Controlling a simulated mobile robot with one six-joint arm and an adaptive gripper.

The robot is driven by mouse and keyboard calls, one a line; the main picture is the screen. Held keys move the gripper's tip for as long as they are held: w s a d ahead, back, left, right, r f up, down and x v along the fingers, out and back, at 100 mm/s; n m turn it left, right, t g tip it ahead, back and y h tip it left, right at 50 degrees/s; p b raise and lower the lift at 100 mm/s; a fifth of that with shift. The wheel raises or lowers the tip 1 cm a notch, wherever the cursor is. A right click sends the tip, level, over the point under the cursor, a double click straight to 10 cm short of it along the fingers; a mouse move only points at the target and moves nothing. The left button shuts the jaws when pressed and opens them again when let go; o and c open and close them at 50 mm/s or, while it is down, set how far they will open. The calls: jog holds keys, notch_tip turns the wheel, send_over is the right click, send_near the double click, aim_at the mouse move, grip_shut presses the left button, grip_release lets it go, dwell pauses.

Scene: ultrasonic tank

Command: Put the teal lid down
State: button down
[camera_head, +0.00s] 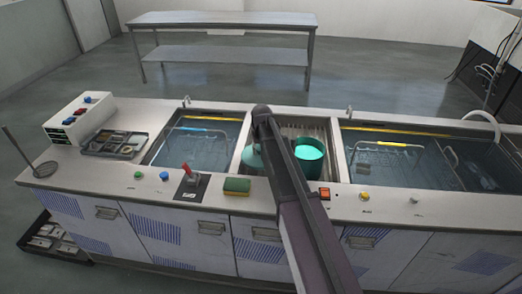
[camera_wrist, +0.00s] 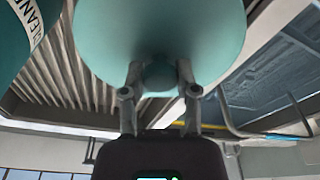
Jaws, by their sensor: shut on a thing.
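The teal lid (camera_wrist: 160,28) hangs by its round knob (camera_wrist: 159,77) between my gripper's two fingers (camera_wrist: 160,82) in the wrist view. In the head view the lid (camera_head: 252,158) shows just left of my arm, over the ribbed drainboard (camera_head: 318,131); my arm hides part of it and the gripper. I cannot tell whether the lid touches the drainboard. The teal jar (camera_head: 309,154) stands open right of my arm, with bright teal inside.
The left tank (camera_head: 195,145) and right tank (camera_head: 400,160) hold liquid and wire baskets. On the front counter are a sponge (camera_head: 237,186), a red-handled lever (camera_head: 188,172) and buttons. A parts tray (camera_head: 115,144), a white box (camera_head: 80,117) and a ladle (camera_head: 42,168) are at the left.

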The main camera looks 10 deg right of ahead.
jog(key=shift+f+b, duration=0.35)
jog(key=shift+f, duration=0.1)
jog(key=shift+c, duration=1.8)
grip_release()
jog(key=shift+r, duration=0.2)
jog(key=shift+r+p, duration=0.65)
jog(key=shift+p, duration=0.2)
notch_tip(320, 180, up, 11)
jog(key=s+p, duration=0.1)
jog(key=p, duration=1)
jog(key=shift+s+r, duration=0.2)
jog(key=shift+s, duration=0.2)
jog(key=shift+d, duration=0.1)
